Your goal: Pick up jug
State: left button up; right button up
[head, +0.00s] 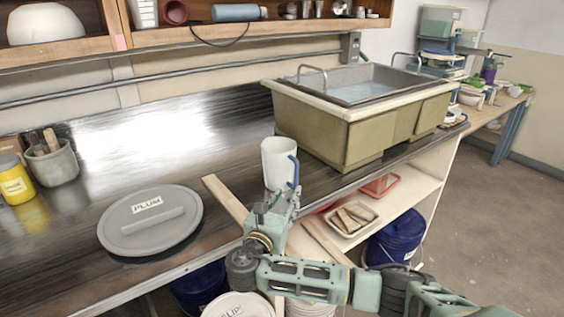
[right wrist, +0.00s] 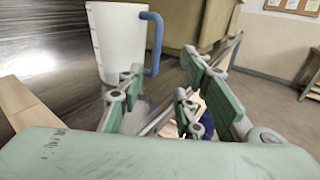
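The jug (head: 277,165) is a white cylinder with a blue handle (head: 294,170), standing upright on the dark counter near its front edge. My right gripper (head: 281,196) is just in front of the jug's lower part and handle side. In the right wrist view the jug (right wrist: 116,42) stands ahead and left, with its handle (right wrist: 156,45) above the gap between the fingers. The right gripper (right wrist: 165,75) is open, with nothing seen between its fingers. Whether a finger touches the jug cannot be told. My left gripper is not in view.
A grey lid marked PLUM (head: 151,223) lies left on the counter. A wooden board (head: 225,200) lies between it and the jug. A large tan sink (head: 360,118) stands behind right. Below are a shelf with trays (head: 352,218) and blue buckets (head: 395,243).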

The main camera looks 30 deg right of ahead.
aim_at(295, 177)
jog(key=x, duration=0.3)
jog(key=shift+r, duration=0.2)
jog(key=shift+w+d, duration=0.25)
jog(key=shift+w, duration=0.05)
jog(key=p+x, duration=0.1)
jog(key=x, duration=0.3)
jog(key=shift+w+a+r, duration=0.1)
jog(key=shift+w, duration=0.15)
jog(key=shift+w+d, duration=0.3)
jog(key=shift+d, duration=0.15)
jog(key=shift+a, duration=0.1)
jog(key=c, duration=0.4)
grip_shut()
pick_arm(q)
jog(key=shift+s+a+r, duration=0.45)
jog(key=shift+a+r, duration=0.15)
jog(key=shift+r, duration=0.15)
